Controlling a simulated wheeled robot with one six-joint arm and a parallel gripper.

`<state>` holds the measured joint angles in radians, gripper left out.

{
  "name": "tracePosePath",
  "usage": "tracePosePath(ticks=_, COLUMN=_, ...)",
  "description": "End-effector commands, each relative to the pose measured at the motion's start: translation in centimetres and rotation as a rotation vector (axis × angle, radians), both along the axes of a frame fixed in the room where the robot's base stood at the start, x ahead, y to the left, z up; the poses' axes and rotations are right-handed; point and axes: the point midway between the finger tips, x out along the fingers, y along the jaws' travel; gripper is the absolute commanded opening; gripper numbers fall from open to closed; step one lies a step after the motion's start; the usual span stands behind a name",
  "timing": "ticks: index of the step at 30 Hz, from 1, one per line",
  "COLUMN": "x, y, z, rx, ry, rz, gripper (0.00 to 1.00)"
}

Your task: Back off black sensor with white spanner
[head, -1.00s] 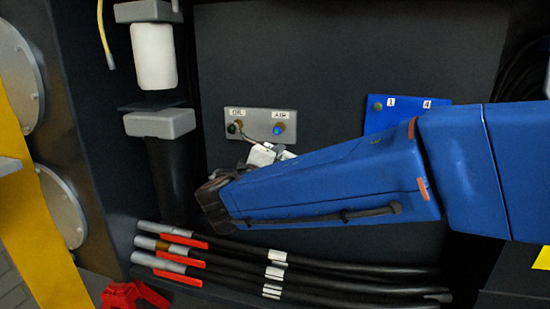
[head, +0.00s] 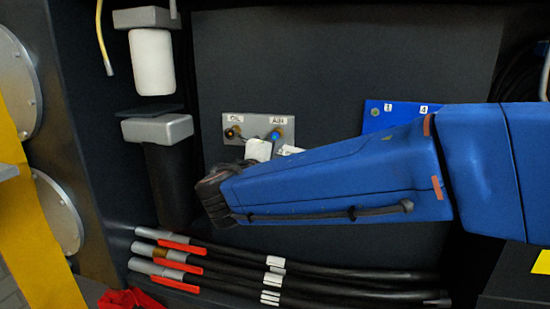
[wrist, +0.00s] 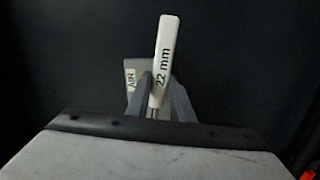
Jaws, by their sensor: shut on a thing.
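The white spanner, marked "22 mm", stands upright in the middle of the wrist view (wrist: 163,60). My gripper (wrist: 155,100) is shut on it, with a grey finger on each side. The spanner's lower end is hidden between the fingers. The black sensor (head: 229,133) sits under the OIL label on the left of a grey plate (head: 257,121) in the head view, with an orange-brown part beside it. White pieces just below the plate are near my gripper; I cannot tell which is the spanner. I cannot tell whether the spanner touches the sensor.
A blue fitting (head: 276,136) sits under the AIR label on the same plate. A blue plate (head: 376,113) is to the right, partly behind my arm. A black canister with a grey top (head: 157,127) stands to the left. Black hoses (head: 330,273) run below.

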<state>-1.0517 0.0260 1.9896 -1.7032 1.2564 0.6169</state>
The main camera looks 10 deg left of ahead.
Motion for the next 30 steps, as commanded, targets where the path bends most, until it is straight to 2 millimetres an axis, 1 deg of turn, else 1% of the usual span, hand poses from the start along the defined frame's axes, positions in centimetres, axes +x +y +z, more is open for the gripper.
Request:
tracePosePath(ticks=4, x=0.0, y=-0.1, z=0.6, rx=-0.032, ry=0.002, rz=0.0, gripper=0.0)
tracePosePath(ticks=17, x=0.0, y=-0.2, z=0.8, rx=-0.053, ry=0.004, rz=0.0, gripper=0.0)
tracePosePath(ticks=30, x=0.0, y=-0.2, z=3.3, rx=-0.213, ry=0.016, rz=0.0, gripper=0.0)
